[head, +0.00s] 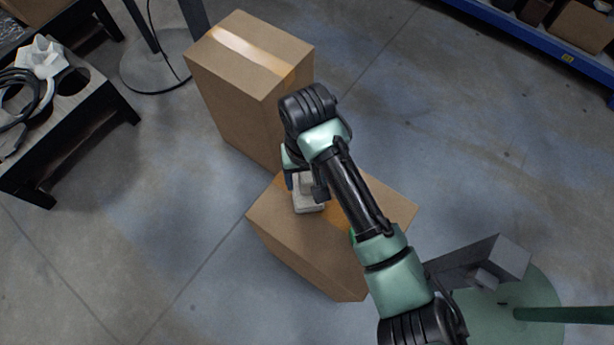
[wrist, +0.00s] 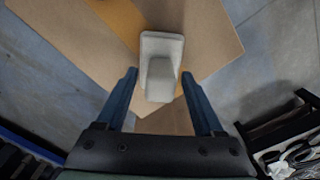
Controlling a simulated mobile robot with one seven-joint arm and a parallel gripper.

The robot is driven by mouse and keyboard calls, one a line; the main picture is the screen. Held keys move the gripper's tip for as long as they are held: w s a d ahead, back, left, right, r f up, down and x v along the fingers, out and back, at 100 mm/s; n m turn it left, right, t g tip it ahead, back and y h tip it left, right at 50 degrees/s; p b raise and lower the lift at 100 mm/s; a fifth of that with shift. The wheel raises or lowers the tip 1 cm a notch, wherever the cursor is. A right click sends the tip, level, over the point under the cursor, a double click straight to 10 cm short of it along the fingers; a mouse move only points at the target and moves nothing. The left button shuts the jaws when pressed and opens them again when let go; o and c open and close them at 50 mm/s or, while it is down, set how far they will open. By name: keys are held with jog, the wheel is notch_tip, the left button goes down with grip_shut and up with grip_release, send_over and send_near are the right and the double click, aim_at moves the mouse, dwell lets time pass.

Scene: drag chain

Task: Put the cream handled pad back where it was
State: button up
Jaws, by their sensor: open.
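The cream handled pad (head: 308,197) rests on top of the near, lower cardboard box (head: 300,247), close to the tape strip and the side facing the taller box. In the wrist view the pad (wrist: 161,47) has its raised handle (wrist: 160,80) pointing towards me. My gripper (wrist: 160,90) is open, its two blue fingers on either side of the handle with gaps showing on both sides. In the head view my gripper (head: 303,185) is over the pad, and my arm hides part of the pad and box.
A taller cardboard box (head: 240,95) stands just behind the lower one. A dark table (head: 70,125) with cables and a white object is at the left. A blue shelf (head: 540,40) runs along the upper right. The floor left of the lower box is clear.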

notch_tip(320, 180, up, 11)
jog(key=p, duration=0.3)
jog(key=shift+f+p, duration=0.2)
jog(key=shift+p, duration=0.15)
jog(key=w+a+r+t+y, duration=0.1)
jog(key=w+a+r+t, duration=0.25)
jog(key=r, duration=0.35)
jog(key=w+a+r+n+t+y, duration=0.1)
jog(key=w+a+r+t, duration=0.15)
jog(key=w+r, duration=0.3)
jog(key=w+a+r+t+y, duration=0.1)
jog(key=w+a+r+t, duration=0.25)
jog(key=r, duration=0.35)
notch_tip(320, 180, up, 16)
jog(key=r+t+y, duration=0.1)
jog(key=t+y, duration=0.1)
jog(key=t, duration=0.5)
jog(key=s+d+r+m+t+h, duration=0.1)
jog(key=s+d+r+t, duration=0.2)
jog(key=r, duration=0.4)
jog(key=s+d+r+m+t+h, duration=0.1)
jog(key=s+d+r+t+h, duration=0.1)
jog(key=s+r, duration=0.4)
jog(key=s+d+r+t+h, duration=0.2)
jog(key=s+d+r+t, duration=0.2)
jog(key=s+r+t, duration=0.1)
notch_tip(320, 180, up, 3)
jog(key=shift+d+f+m+t, duration=0.1)
jog(key=shift+d+m+t, duration=0.2)
jog(key=shift+m+t, duration=0.15)
